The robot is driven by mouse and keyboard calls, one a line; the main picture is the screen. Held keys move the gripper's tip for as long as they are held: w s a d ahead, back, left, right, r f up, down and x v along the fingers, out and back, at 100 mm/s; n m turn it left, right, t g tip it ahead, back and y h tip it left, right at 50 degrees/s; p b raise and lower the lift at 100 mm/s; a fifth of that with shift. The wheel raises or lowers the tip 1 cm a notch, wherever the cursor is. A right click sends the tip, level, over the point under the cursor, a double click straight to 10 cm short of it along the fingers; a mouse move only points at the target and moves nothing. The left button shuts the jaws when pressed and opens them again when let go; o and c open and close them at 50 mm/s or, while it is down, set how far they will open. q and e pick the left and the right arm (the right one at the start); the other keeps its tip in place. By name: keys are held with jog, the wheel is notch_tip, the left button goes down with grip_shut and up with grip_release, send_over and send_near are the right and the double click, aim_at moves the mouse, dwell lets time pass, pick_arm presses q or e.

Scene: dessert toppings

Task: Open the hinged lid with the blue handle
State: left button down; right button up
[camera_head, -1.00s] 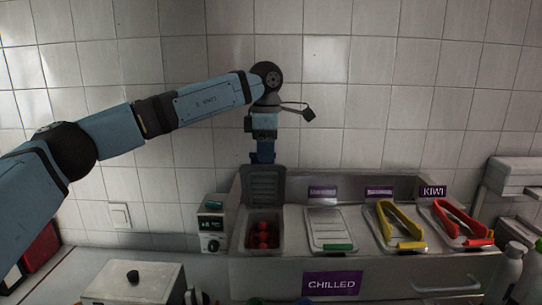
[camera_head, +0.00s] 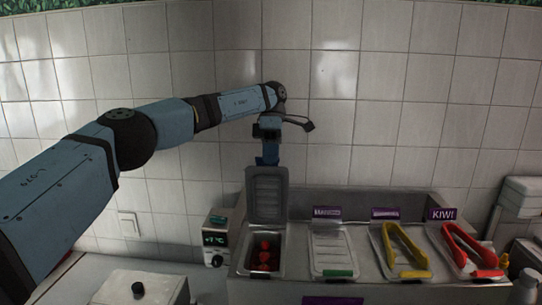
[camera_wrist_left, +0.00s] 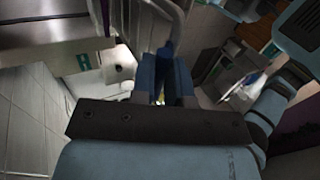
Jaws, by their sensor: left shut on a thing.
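The hinged lid (camera_head: 266,196) is a grey ribbed panel. It stands raised, about upright, at the back of the left compartment in the head view. That compartment (camera_head: 280,262) is uncovered and holds several red strawberries (camera_head: 264,256). My left gripper (camera_head: 267,158) is at the lid's top edge, shut on the lid's handle. The handle is mostly hidden by the fingers, and its blue cannot be told from the blue fingers. In the left wrist view the blue fingers (camera_wrist_left: 161,82) are close together. My right gripper is not in view.
To the right are a shut lid with a green handle (camera_head: 341,273), yellow tongs (camera_head: 405,247) and red tongs (camera_head: 470,245). A small device with a display (camera_head: 215,239) stands left of the chilled unit. The tiled wall (camera_head: 400,110) is close behind my left arm.

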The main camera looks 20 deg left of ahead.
pick_arm(q)
jog(key=shift+f, duration=0.55)
jog(key=c, duration=1.3)
grip_release()
jog(key=shift+c, duration=0.2)
jog(key=o, duration=0.3)
jog(key=shift+w+f, duration=0.1)
jog(key=shift+w, duration=0.1)
jog(key=shift+w+a+f, duration=0.1)
jog(key=shift+w, duration=0.1)
jog(key=shift+s, duration=0.1)
jog(key=shift+r, duration=0.2)
jog(key=shift+s, duration=0.1)
